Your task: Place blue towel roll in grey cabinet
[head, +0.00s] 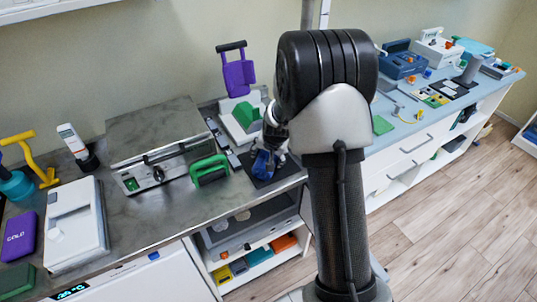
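My gripper (268,158) points down over the counter, behind my arm in the picture. A small dark blue thing (262,166) shows at its fingertips, just above or on a dark mat. It may be the blue towel roll, but it is small and partly covered. I cannot tell whether the fingers are shut on it. A grey cabinet-like compartment (250,226) with an open front sits below the counter, with pale round things inside. My arm hides the area to its right.
A grey box with a latch (158,128) and a green-handled thing (209,170) stand left of my gripper. A purple item (238,76) and a green-and-white block (243,118) stand behind it. Coloured bins (258,257) fill the shelf below. The floor at right (460,220) is clear.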

